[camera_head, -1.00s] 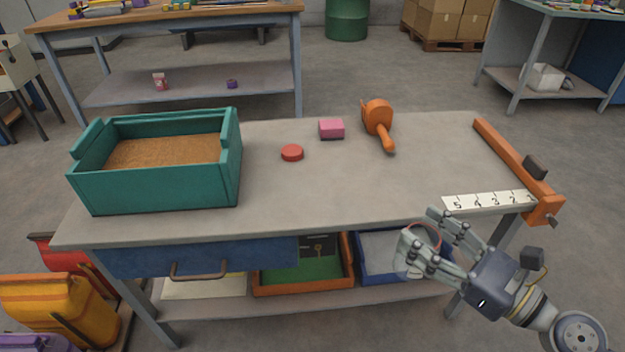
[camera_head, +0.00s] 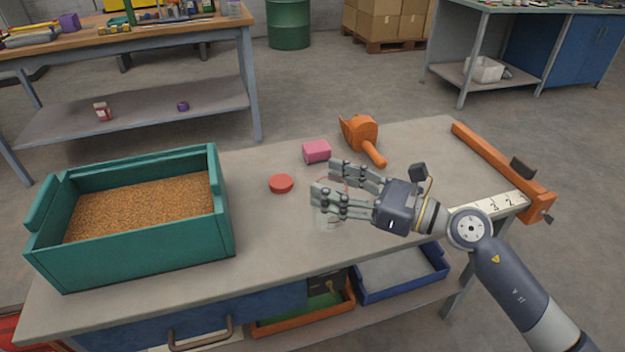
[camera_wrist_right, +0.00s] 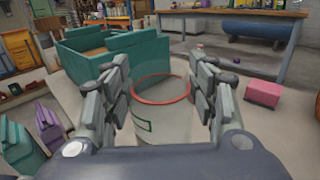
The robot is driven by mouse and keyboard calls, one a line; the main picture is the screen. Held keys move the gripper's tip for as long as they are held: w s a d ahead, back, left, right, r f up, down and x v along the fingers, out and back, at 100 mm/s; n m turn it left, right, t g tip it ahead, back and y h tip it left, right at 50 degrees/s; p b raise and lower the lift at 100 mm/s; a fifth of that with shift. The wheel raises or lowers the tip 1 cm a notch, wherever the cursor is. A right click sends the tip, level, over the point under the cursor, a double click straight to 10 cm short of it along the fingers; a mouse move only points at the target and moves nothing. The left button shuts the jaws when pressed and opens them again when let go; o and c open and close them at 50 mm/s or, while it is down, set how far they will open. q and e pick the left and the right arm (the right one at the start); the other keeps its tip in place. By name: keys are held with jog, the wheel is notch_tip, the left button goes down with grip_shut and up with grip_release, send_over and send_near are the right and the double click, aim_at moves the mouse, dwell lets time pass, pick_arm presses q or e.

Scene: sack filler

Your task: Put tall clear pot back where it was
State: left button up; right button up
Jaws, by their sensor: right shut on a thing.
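My right gripper (camera_head: 338,190) is over the middle of the grey workbench (camera_head: 270,240), its fingers pointing left. It is shut on the tall clear pot (camera_head: 325,213), a see-through cylinder with a thin red rim. In the right wrist view the pot (camera_wrist_right: 165,125) stands between the two fingers, with a green mark on its side. The gripper hides part of the pot in the head view. I cannot tell whether its base touches the bench. My left gripper is not in view.
A teal bin of brown grain (camera_head: 225,215) stands at the left. A red disc (camera_head: 281,183), a pink block (camera_head: 316,151) and an orange scoop (camera_head: 362,138) lie behind the pot. An orange rail (camera_head: 495,165) and a number strip (camera_head: 500,205) are at the right. The front middle of the bench is clear.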

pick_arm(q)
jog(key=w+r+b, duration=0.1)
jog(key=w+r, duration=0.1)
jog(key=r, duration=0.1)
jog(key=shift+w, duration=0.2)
pick_arm(e)
jog(key=w+a+f, duration=0.3)
jog(key=w+f, duration=0.1)
jog(key=w, duration=0.2)
jog(key=shift+w+a, duration=0.3)
jog(key=shift+w, duration=0.05)
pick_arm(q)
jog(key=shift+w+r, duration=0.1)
pick_arm(e)
jog(key=shift+f, duration=0.15)
jog(key=shift+f, duration=0.1)
jog(key=o, duration=1.4)
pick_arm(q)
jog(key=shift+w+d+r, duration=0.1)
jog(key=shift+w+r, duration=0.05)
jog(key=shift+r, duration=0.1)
